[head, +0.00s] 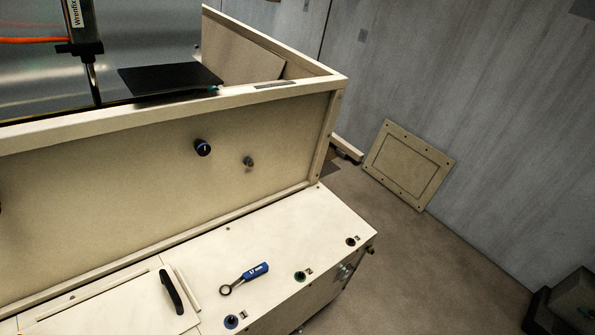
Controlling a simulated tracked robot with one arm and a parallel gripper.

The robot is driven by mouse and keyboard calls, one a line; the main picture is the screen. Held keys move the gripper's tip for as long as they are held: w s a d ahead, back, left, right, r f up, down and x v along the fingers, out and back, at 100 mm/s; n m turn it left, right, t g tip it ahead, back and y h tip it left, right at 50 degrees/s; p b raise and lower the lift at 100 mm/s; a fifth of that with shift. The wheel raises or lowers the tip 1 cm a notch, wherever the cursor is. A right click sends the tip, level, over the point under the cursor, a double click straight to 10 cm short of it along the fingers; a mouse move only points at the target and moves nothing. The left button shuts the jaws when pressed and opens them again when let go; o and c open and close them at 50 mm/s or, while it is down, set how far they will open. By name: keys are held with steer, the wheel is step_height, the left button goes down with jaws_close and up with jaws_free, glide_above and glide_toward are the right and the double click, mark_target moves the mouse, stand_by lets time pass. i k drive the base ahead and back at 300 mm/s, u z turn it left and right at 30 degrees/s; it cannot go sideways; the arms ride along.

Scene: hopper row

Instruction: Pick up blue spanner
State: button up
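The blue spanner (255,271) lies flat on the cream top of a low cabinet (205,250), at the lower middle of the head view. Its blue handle carries small white lettering and points to the upper right. Its dark metal ring end points to the lower left. Nothing covers it.
A cream hopper wall (120,165) with a black knob (203,147) rises behind the cabinet top. A panel (408,164) leans against the grey wall.

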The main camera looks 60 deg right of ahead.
mark_target(263, 267)
steer(key=z, duration=0.3)
steer(key=i, duration=1)
steer(key=u, duration=0.05)
